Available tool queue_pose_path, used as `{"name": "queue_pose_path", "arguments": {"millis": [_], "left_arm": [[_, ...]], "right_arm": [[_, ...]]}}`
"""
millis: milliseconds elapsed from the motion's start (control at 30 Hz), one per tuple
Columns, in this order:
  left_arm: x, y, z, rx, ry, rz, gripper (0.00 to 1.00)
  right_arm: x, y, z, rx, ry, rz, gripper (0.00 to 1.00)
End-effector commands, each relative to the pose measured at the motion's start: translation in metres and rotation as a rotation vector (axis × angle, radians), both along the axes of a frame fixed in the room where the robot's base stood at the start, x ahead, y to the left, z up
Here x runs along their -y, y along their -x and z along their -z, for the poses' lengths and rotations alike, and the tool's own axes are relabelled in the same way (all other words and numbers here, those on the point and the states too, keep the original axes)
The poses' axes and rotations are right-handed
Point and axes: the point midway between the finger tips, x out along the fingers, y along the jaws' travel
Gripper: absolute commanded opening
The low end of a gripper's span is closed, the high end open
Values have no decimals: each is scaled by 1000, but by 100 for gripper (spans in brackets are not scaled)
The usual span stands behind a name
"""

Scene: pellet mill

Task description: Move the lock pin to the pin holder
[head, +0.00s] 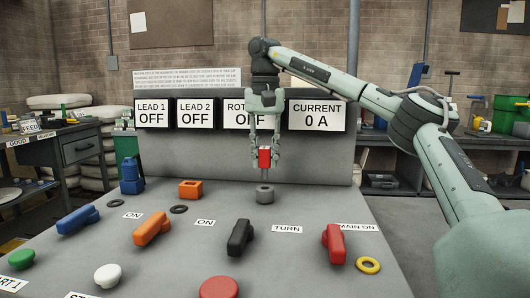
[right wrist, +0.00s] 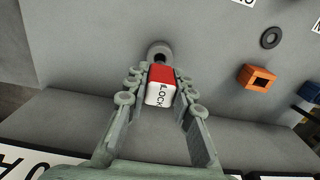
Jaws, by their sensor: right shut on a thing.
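The lock pin (head: 264,158) has a red head with a white face marked LOCK, which shows in the right wrist view (right wrist: 160,90). My right gripper (head: 264,160) points down and is shut on this head, one finger on each side. A short grey round socket with a dark hole (head: 265,194), which looks like the pin holder, stands on the panel just below the pin. It also shows just beyond the pin in the right wrist view (right wrist: 159,50). I cannot tell whether the pin's lower end touches it. My left gripper is not in view.
Orange (head: 151,229), black (head: 240,238) and red (head: 334,243) switch handles stand nearer. A display panel (head: 317,115) rises behind.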

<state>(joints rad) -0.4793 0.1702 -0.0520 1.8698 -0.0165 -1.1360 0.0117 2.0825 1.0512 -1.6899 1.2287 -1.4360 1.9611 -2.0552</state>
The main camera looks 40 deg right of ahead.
Motion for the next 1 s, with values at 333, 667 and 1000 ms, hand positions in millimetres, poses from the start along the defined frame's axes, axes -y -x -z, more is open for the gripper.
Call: {"name": "queue_pose_path", "arguments": {"millis": [333, 667, 1000], "left_arm": [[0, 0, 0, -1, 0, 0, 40], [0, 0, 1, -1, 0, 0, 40], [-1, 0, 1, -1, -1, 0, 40]], "right_arm": [[0, 0, 1, 2, 0, 0, 0], [0, 0, 8, 1, -1, 0, 0], [0, 0, 16, 2, 0, 1, 0]]}}
